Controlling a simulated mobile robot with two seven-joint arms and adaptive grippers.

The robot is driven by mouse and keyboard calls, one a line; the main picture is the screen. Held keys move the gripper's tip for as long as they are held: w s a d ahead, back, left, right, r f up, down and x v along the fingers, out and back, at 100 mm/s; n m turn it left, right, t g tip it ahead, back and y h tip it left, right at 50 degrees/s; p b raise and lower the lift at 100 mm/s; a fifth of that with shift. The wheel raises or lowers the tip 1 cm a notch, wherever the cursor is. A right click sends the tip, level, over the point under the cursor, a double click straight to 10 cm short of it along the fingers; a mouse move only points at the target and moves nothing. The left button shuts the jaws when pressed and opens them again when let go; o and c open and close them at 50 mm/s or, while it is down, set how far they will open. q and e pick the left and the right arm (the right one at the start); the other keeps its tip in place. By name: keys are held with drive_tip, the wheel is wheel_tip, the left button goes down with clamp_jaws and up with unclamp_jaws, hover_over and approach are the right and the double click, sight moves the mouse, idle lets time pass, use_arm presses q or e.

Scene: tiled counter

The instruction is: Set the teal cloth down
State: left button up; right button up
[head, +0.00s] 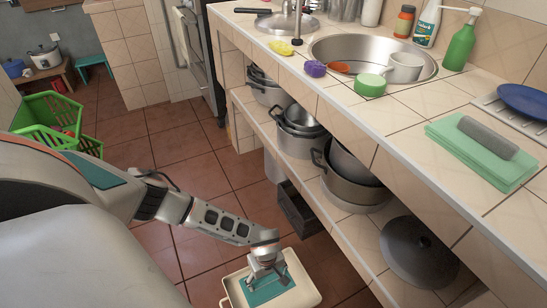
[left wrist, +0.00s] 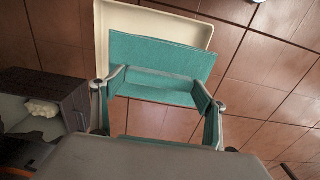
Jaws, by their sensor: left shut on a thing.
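The teal cloth (head: 268,288) is at the bottom of the head view, in front of or over a cream tray (head: 310,280). My left gripper (head: 265,266) points down and is shut on the cloth. In the left wrist view the cloth (left wrist: 160,62) is a flat sheet with parts hanging by both fingers of the gripper (left wrist: 158,92). The cream tray (left wrist: 190,28) shows behind it there. I cannot tell whether the cloth touches the tray. My right gripper is not in view.
The tiled counter (head: 400,115) with a sink (head: 330,50) runs along the right. Pots (head: 300,140) fill the shelf below it. A dark crate (head: 297,210) stands on the floor by the shelf. A green basket (head: 48,110) is at left. The tiled floor (head: 190,150) between is clear.

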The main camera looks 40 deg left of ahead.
sight(265, 281)
use_arm(q)
drive_tip(key=f, duration=0.1)
drive_tip(key=f+b, duration=0.1)
drive_tip(key=f, duration=0.1)
drive_tip(key=shift+s+f, duration=0.25)
drive_tip(key=shift+s, duration=0.15)
drive_tip(key=f+b, duration=0.6)
drive_tip(key=f, duration=0.7)
drive_tip(key=shift+w, duration=0.2)
drive_tip(key=f+b, duration=0.1)
drive_tip(key=f, duration=0.1)
drive_tip(key=f+b, duration=0.1)
drive_tip(key=shift+s+f, duration=0.2)
drive_tip(key=shift+f, duration=0.2)
drive_tip(key=shift+w+b, duration=0.2)
drive_tip(key=shift+b, duration=0.1)
drive_tip(key=shift+w+r, duration=0.1)
drive_tip(key=shift+w, duration=0.1)
drive_tip(key=shift+s+f, duration=0.1)
drive_tip(key=shift+f, duration=0.15)
drive_tip(key=o, duration=1.1)
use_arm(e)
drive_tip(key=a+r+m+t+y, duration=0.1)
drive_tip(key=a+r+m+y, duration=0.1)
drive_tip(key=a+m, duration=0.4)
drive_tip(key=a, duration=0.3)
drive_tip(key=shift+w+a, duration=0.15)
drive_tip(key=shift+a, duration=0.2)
use_arm(q)
drive_tip(key=shift+r, duration=0.1)
